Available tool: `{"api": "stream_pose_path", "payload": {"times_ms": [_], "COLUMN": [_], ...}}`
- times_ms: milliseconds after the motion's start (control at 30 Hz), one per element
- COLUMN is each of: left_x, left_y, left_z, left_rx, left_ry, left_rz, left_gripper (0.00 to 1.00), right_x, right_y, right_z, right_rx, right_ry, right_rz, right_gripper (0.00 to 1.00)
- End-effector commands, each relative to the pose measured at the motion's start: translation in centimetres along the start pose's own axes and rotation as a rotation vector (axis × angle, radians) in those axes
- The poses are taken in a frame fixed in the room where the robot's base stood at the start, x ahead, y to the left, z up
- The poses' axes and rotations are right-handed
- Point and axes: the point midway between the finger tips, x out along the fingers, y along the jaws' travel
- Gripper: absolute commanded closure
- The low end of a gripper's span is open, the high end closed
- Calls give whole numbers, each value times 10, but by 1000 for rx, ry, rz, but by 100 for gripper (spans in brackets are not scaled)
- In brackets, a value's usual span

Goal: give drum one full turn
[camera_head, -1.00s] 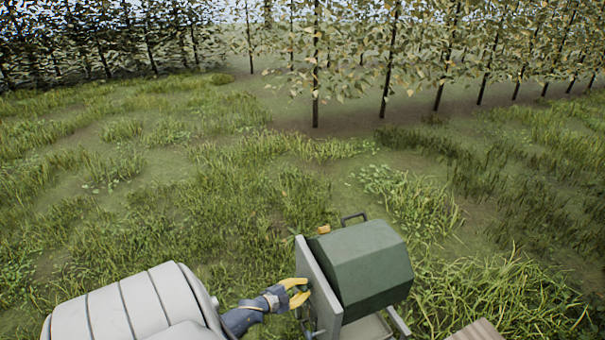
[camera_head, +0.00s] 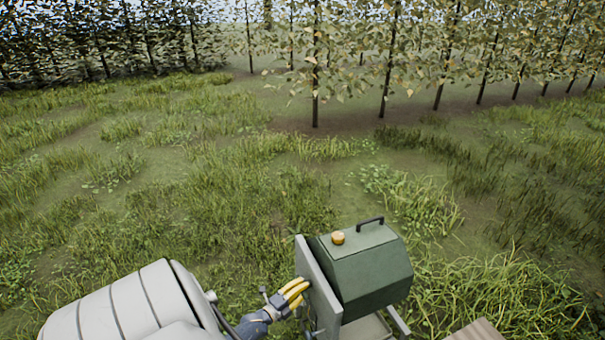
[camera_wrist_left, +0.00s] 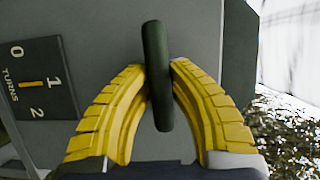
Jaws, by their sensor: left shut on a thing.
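The green drum (camera_head: 368,268) sits on its stand, with a black handle (camera_head: 370,222) and an orange knob (camera_head: 338,238) on its upper faces. A grey side plate (camera_head: 317,290) stands at its left. My left gripper (camera_head: 301,289) is at the left of this plate. In the left wrist view, its yellow fingers (camera_wrist_left: 158,75) are shut on a dark green crank grip (camera_wrist_left: 157,105), which stands upright between them. A dark dial (camera_wrist_left: 37,80) marked TURNS, with 0, 1 and 2, has an orange pointer near the 1. My right gripper is not in view.
Grass (camera_head: 240,190) surrounds the drum. A brown slatted surface (camera_head: 477,331) shows at the bottom right edge. Rows of trees (camera_head: 390,60) stand well behind. The ground left of the drum is open.

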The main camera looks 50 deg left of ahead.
Motion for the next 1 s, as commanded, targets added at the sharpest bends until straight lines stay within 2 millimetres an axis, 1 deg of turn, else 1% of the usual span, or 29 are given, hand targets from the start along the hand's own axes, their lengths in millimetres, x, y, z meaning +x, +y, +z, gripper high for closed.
{"api": "stream_pose_path", "payload": {"times_ms": [200,600,633,800,1000], "left_x": [1,1,1,1,0], "left_y": [-1,-1,-1,-1,0], "left_z": [1,1,1,1,0], "left_rx": [30,33,33,32,32], "left_ry": [-1,-1,-1,-1,0], "left_rz": [-13,-14,-14,-14,-13], "left_gripper": [100,100,77,57,56], "right_x": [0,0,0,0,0], "right_y": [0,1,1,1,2], "right_z": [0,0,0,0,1], "right_rx": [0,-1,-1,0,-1], "right_ry": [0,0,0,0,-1], "right_rz": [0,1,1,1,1], "right_gripper": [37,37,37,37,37]}}
